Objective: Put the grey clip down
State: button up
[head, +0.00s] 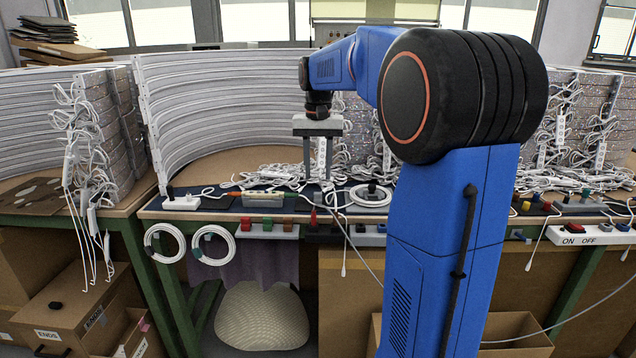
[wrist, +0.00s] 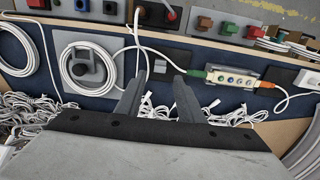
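My gripper (head: 318,180) points straight down over the dark blue mat on the bench, between a white cable coil and a connector strip. In the wrist view its two fingers (wrist: 158,90) stand apart, with a clear gap and nothing visibly gripped between them. A small light grey piece (wrist: 159,66), which may be the grey clip, shows just beyond the fingertips. It sits at a darker grey plate (wrist: 174,58) on the mat, with a white cable close by. I cannot tell whether a fingertip touches it.
The white coil (head: 370,195) sits around a black knob on one side. The connector strip (head: 262,200) and a white box (head: 181,202) lie on the other. Tangled white cables (head: 275,176) lie behind. Colored blocks (head: 267,226) line the bench's front edge.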

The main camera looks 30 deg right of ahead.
notch_tip(320, 180, up, 7)
jog(key=s+a+f+n+t, duration=0.1)
jog(key=s+a+f+n, duration=0.15)
jog(key=s+a, duration=0.4)
jog(key=s+a+f+n+t, duration=0.1)
jog(key=s+a+f, duration=0.3)
jog(key=s, duration=0.5)
jog(key=s+a+f+n+t, duration=0.1)
jog(key=s+a+f, duration=0.1)
jog(key=s+f, duration=0.5)
jog(key=s+a+f+n+t, duration=0.1)
jog(key=s+a+f+n, duration=0.1)
jog(key=s+f, duration=0.5)
jog(key=shift+s+a+f+t, duration=0.2)
jog(key=shift+s+a+t, duration=0.2)
jog(key=shift+a, duration=0.25)
